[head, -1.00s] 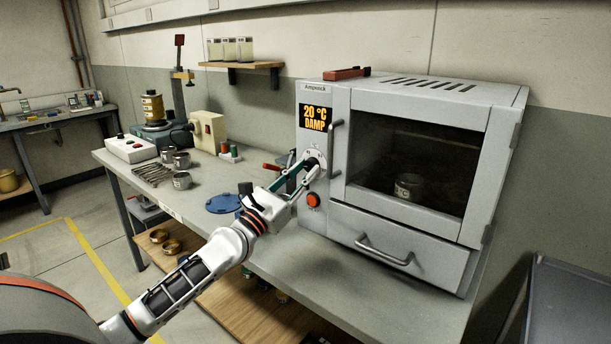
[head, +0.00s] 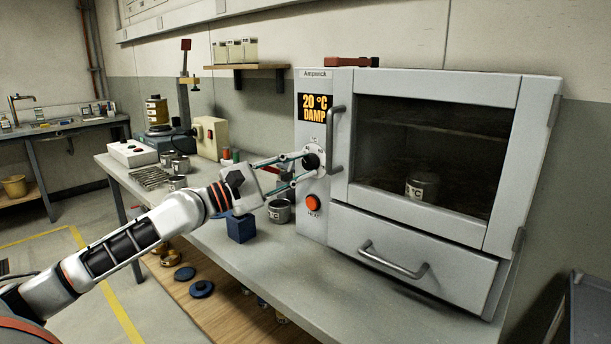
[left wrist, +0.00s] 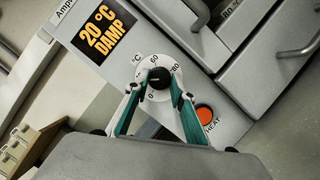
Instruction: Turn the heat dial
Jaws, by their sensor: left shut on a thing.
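The heat dial (head: 312,160) is a black knob on a round white scale, on the left front panel of the grey oven (head: 425,242). My left gripper (head: 308,166) reaches it from the left and is shut on the knob. In the left wrist view the dial knob (left wrist: 159,78) sits between the two fingertips of the left gripper (left wrist: 158,84); scale marks 0, 60 and 80 show around it. The display (head: 314,107) above reads 20 °C DAMP. A lit orange HEAT button (head: 312,203) is below the dial. My right gripper is not seen.
The oven door handle (head: 334,139) stands just right of the dial. A metal tin (head: 422,186) is inside behind the glass. A blue block (head: 240,227) and a tin (head: 279,210) stand on the bench under my left gripper. Blue discs (head: 202,289) lie on the lower shelf.

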